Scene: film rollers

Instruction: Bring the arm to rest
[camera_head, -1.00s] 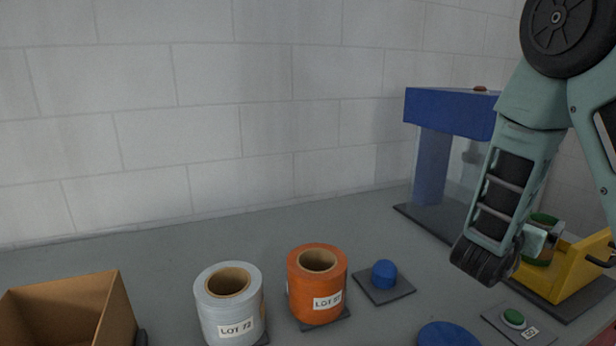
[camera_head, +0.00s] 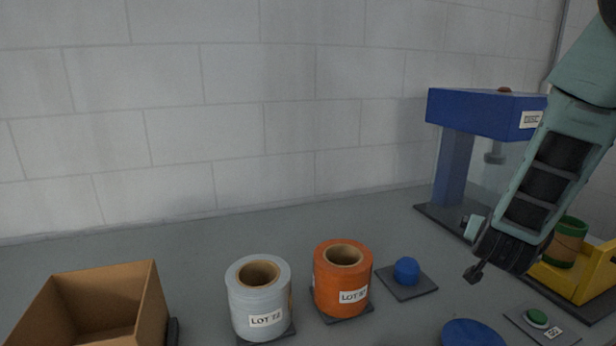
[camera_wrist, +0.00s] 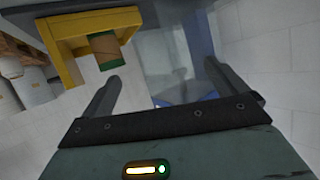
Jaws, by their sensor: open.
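My gripper (camera_head: 471,248) is at the right of the head view, above the table, with its fingers toward the left. In the wrist view my gripper (camera_wrist: 161,72) is open, with nothing between its fingers. A brown roll with green ends (camera_head: 568,242) sits in a yellow holder (camera_head: 612,262), behind and right of my gripper, apart from it. In the wrist view, the roll (camera_wrist: 104,50) and the yellow holder (camera_wrist: 62,50) are at upper left, beyond the fingers. My arm comes down from the upper right and hides part of the holder.
A blue press (camera_head: 478,113) stands behind my arm. Space above the table's left is free.

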